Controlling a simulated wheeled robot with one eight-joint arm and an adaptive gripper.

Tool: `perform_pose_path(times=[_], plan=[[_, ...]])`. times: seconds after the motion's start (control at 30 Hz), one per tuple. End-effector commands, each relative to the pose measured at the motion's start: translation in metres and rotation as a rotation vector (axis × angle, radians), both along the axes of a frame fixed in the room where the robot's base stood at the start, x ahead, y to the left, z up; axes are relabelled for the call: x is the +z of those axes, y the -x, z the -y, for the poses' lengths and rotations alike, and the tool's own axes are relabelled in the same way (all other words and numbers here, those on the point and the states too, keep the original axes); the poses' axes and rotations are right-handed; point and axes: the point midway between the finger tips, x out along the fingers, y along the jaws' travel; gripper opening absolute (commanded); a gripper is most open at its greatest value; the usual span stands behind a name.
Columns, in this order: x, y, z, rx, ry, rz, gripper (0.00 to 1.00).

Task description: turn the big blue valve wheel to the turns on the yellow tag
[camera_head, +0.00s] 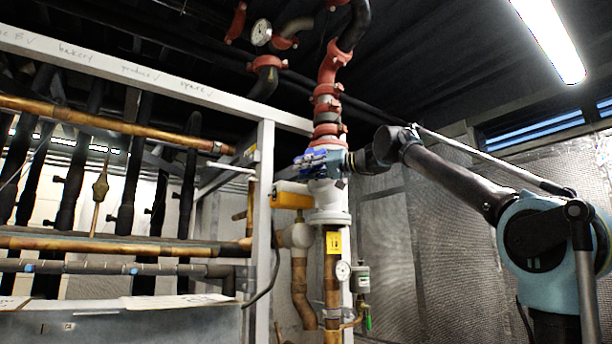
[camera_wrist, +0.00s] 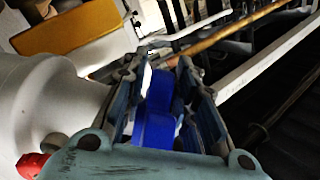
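The blue valve wheel (camera_head: 308,161) sits on the upper part of the white valve body (camera_head: 328,200) in the head view, partly covered by my gripper (camera_head: 335,160). My gripper reaches it from the right. In the wrist view, a blue part of the wheel (camera_wrist: 157,130) lies between the two fingers of my gripper (camera_wrist: 162,72). The fingers stand close on both sides of it; whether both press on it is unclear. The yellow tag (camera_head: 333,242) hangs on the pipe below the valve, with dark marks too small to read.
A yellow-orange box (camera_head: 291,196) juts left of the valve; it also shows in the wrist view (camera_wrist: 68,28). A white frame post (camera_head: 264,200) and copper pipes (camera_head: 120,122) stand left. Red-coupled pipe (camera_head: 330,75) rises above. A gauge (camera_head: 343,271) sits below. Mesh wall lies behind my arm.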

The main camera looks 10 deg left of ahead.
Motion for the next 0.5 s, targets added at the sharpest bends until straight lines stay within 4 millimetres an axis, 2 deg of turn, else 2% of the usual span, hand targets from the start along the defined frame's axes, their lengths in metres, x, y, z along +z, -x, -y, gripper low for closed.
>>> perform_pose_path(times=[0.4, 0.5], plan=[[-0.0001, -0.0013, -0.0063, 0.000, 0.000, 0.000, 0.27], [-0.0001, -0.0013, -0.0062, 0.000, 0.000, 0.000, 0.04]])
